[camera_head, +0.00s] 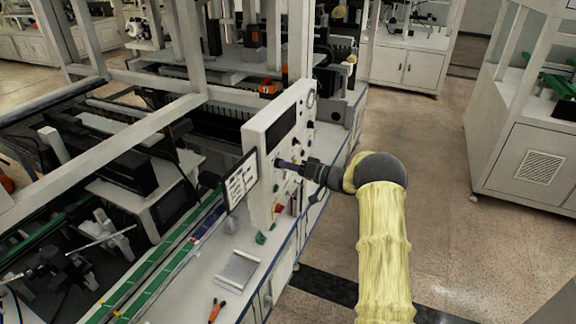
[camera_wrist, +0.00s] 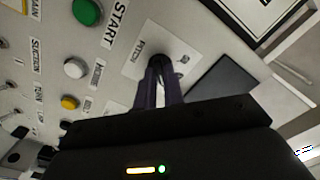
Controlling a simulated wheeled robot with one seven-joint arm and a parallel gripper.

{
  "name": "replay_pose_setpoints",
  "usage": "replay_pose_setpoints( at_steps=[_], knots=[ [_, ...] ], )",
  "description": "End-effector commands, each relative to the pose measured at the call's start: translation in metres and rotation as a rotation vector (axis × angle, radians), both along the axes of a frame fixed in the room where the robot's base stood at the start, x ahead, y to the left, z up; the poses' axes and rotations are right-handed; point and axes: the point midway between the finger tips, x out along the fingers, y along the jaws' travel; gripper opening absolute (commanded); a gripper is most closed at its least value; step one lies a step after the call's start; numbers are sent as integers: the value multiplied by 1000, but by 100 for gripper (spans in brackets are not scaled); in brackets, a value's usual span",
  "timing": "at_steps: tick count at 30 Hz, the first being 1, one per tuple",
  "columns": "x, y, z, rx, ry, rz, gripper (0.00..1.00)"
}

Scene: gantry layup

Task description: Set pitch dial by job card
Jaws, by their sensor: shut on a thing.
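The pitch dial (camera_wrist: 181,65) is a small dark knob on a white plate labelled PITCH in the wrist view. My gripper (camera_wrist: 160,66) is shut on it, and the two dark fingers hide much of the knob. In the head view my gripper (camera_head: 281,163) reaches the front of the white control panel (camera_head: 259,135) from the right. The job card (camera_head: 240,181) is a white sheet with black print in a dark frame, left of the gripper. Its print is too small to read. The dial's pointer setting cannot be told.
Beside the dial are a green START button (camera_wrist: 87,12), a white button (camera_wrist: 75,68) and a yellow button (camera_wrist: 69,102). A grey tray (camera_head: 238,270) and orange-handled pliers (camera_head: 215,311) lie on the bench below. The floor (camera_head: 440,190) to the right is clear.

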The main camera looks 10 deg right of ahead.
Motion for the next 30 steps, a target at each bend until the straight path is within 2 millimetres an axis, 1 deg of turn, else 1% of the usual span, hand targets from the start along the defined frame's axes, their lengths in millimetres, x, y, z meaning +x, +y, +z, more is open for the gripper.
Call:
replay_pose_setpoints(
  at_steps=[13,14,15,17,25,30],
  knots=[
    [0,-2,-2,7,16,-3,0],
    [0,-2,-2,7,16,-3,14],
    [0,-2,-2,7,16,-3,22],
    [0,-1,-2,7,15,-3,32],
    [0,0,-1,8,12,-1,32],
    [-5,-8,-2,7,11,-1,32]
  ],
)
